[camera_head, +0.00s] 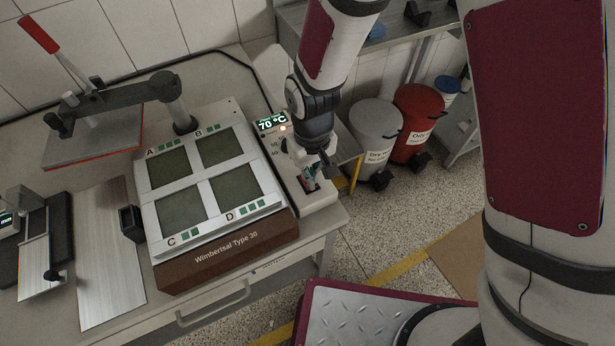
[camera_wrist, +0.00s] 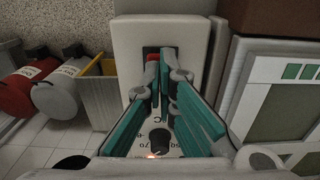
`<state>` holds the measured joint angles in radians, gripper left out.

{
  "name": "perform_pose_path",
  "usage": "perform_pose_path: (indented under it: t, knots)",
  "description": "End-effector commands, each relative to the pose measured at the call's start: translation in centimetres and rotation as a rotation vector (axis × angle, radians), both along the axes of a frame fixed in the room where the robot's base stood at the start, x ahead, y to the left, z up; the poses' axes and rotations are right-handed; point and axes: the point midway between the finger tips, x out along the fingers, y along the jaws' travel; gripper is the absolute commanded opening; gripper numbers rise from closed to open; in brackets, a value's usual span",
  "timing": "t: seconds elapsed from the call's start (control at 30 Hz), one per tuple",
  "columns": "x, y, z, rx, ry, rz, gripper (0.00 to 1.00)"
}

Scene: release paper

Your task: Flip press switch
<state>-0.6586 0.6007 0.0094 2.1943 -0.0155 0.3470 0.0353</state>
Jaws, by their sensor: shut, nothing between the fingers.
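The press (camera_head: 225,249), marked "Wimbertsal Type 30", stands on the bench with its four dark panels facing up. Its white control box (camera_head: 319,200) is on the right side, with a lit display (camera_head: 271,122) reading 70 °C. A red rocker switch (camera_wrist: 152,58) sits in a dark recess of the box in the wrist view, partly hidden by my fingers. My gripper (camera_wrist: 163,75) is shut and empty, with its teal-padded fingertips at the recess, right by the switch. I cannot tell if they touch it. In the head view my gripper (camera_head: 309,184) points down over the box.
The press arm has a red handle (camera_head: 39,34) and a raised flat plate (camera_head: 92,137) at the left. A grey bin (camera_head: 374,134) and a red bin (camera_head: 417,118) stand on the floor to the right. A dark knob (camera_wrist: 160,141) is on the control box.

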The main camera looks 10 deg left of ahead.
Motion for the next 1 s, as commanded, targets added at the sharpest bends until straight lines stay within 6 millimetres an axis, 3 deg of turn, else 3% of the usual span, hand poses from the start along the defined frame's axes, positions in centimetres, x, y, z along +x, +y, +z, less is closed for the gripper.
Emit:
perform_pose_path:
  t: [0.7,1.0]
  knots:
    - [-0.1,0.0,5.4,0.001,-0.001,0.001,0.0]
    - [0.0,0.0,6.0,0.001,-0.001,0.001,0.0]
